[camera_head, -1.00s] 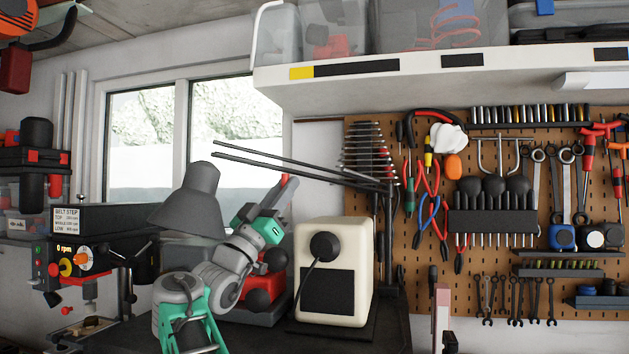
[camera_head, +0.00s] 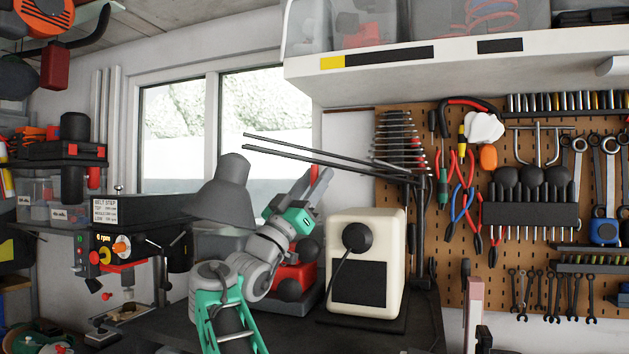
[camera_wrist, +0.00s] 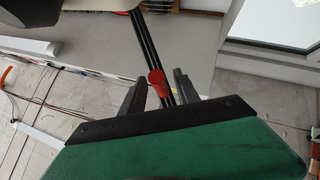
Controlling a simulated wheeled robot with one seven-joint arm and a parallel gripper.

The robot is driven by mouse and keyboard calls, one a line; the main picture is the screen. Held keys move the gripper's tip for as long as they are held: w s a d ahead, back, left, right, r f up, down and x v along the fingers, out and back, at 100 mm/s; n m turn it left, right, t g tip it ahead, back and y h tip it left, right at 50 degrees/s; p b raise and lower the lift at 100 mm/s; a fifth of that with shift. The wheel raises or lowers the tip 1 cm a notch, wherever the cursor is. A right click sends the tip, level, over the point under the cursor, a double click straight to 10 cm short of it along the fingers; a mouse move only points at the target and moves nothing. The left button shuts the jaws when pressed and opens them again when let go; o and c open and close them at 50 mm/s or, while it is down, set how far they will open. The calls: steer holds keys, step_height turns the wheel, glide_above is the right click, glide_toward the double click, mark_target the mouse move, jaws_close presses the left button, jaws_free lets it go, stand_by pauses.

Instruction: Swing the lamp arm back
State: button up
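The desk lamp has a grey cone shade (camera_head: 226,188) at the left and two thin black rods as its arm (camera_head: 330,160). The rods run right to a dark upright post (camera_head: 420,225) in front of the pegboard. My gripper (camera_head: 314,186) is below the middle of the rods, right of the shade. In the wrist view, a red grip (camera_wrist: 156,84) shows between the two dark fingers of my gripper (camera_wrist: 160,92), with the black rods (camera_wrist: 146,40) running past it. The fingers stand apart, with gaps beside the red grip. Whether one touches it, I cannot tell.
A cream box with a black knob (camera_head: 366,230) stands right of my arm on the dark bench (camera_head: 400,335). A red and grey item (camera_head: 290,278) sits behind my arm. A drill press (camera_head: 115,250) is at the left. A white shelf (camera_head: 450,62) hangs above, and a tool pegboard (camera_head: 455,280) is behind.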

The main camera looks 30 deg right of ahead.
steer(key=b+v, duration=0.3)
steer(key=v, duration=0.4)
steer(key=shift+a+f, duration=0.25)
steer(key=shift+f, duration=0.05)
steer(key=shift+s, duration=0.1)
steer(key=shift+c, duration=0.5)
